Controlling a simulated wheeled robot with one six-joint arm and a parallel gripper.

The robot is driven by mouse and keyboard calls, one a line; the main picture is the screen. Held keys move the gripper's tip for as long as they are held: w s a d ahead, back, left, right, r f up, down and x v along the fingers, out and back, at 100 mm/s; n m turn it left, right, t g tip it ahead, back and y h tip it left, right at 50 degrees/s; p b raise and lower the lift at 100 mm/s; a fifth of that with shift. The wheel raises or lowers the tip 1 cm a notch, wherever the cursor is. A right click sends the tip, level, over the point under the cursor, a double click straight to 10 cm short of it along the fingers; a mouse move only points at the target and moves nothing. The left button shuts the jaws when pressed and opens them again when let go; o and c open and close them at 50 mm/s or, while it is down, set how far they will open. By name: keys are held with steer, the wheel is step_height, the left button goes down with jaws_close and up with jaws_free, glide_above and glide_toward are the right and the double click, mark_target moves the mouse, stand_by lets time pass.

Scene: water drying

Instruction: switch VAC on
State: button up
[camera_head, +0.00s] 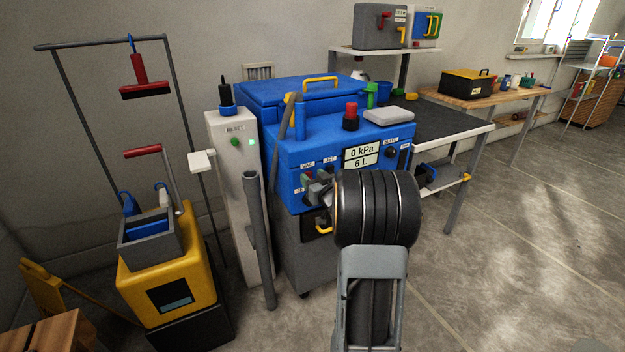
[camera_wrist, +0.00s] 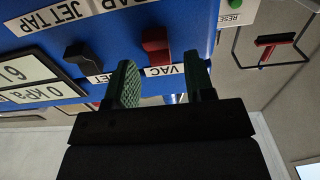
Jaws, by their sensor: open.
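The blue machine (camera_head: 290,155) stands in the middle of the head view. Its display (camera_head: 362,156) reads 0 kPa and 6 L. In the wrist view, which is upside down, a red rocker switch (camera_wrist: 156,46) sits on the blue panel beside the VAC label (camera_wrist: 164,71). A black switch (camera_wrist: 82,57) is beside it, near the JET label. My gripper (camera_wrist: 160,74) is open and empty, its two green-padded fingers either side of the VAC label, with the red switch just beyond their tips. I cannot tell whether they touch the panel. In the head view my arm partly hides the panel.
A white post with a green RESET button (camera_head: 235,142) stands left of the machine. A grey upright pipe (camera_head: 260,240) is in front of it. A yellow bucket unit (camera_head: 170,270) is at the left. Open floor (camera_head: 500,260) lies to the right.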

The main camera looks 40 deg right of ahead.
steer(key=shift+w, duration=0.4)
jaws_close()
step_height(320, 180, down, 2)
steer(key=t+b, duration=0.4)
steer(key=b, duration=0.8)
steer(key=shift+s, duration=0.15)
steer(key=shift+r+t+h+b, duration=0.3)
steer(key=shift+t+b, duration=0.2)
steer(key=shift+b, duration=0.7)
jaws_free()
